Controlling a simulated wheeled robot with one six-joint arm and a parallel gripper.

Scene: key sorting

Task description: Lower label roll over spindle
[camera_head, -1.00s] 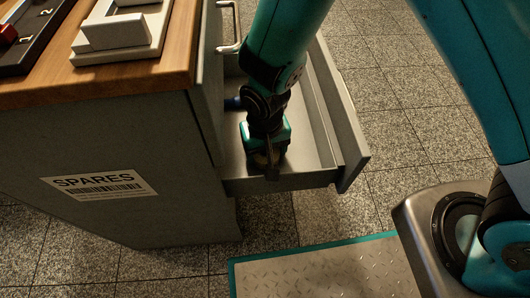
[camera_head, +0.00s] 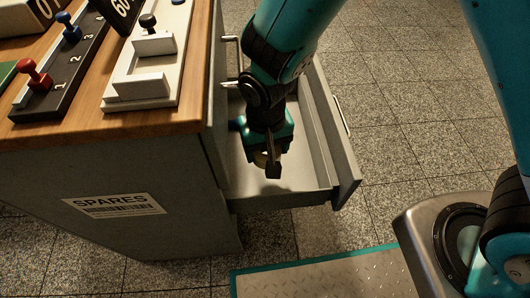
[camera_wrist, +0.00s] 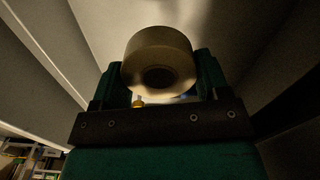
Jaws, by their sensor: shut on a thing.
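My gripper (camera_head: 271,168) points down inside the open drawer (camera_head: 322,150). I cannot make out a spindle in either view.
The drawer's walls stand close around my gripper. The wooden top (camera_head: 190,115) holds a white fixture (camera_head: 140,88) and a black numbered rack (camera_head: 62,85) with red and blue knobbed pieces. A SPARES label (camera_head: 115,205) is on the cabinet side. Tiled floor lies right.

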